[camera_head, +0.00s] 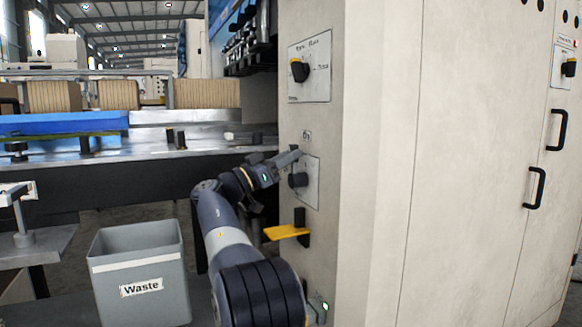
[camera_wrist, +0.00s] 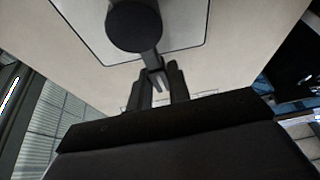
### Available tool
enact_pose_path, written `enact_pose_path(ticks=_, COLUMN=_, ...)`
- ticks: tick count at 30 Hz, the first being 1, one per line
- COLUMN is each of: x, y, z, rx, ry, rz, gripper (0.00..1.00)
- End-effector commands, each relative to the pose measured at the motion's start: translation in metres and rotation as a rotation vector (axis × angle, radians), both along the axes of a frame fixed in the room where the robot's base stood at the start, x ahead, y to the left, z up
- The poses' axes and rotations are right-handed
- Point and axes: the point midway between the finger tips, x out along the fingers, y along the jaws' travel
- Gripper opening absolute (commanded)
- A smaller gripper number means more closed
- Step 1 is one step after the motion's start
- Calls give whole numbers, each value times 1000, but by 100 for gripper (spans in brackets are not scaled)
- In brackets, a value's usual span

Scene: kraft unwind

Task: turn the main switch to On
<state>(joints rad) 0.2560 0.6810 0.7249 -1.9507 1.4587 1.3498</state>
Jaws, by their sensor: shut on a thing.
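The main switch (camera_head: 298,180) is a round dark knob on a pale plate on the side of the cream cabinet, below a small label (camera_head: 306,135). In the wrist view its dark round hub (camera_wrist: 133,25) is at the top, with a grey lever (camera_wrist: 150,58) running down from it. My gripper (camera_head: 287,159) is at the upper left of the knob, and its fingers (camera_wrist: 158,82) are shut on the lever. The label is too small to read surely.
A black-and-yellow selector (camera_head: 299,71) sits on a plate above. A yellow handle (camera_head: 287,232) sticks out below my gripper. A grey waste bin (camera_head: 140,275) stands at lower left. The metal machine bed (camera_head: 165,158) lies behind my arm.

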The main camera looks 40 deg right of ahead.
Motion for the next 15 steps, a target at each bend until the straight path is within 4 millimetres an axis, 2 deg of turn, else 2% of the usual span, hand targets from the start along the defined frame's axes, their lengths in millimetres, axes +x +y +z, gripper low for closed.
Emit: enact_pose_path(ticks=15, x=-1, y=1, z=0, rx=-23, ry=-98, rz=0, gripper=0)
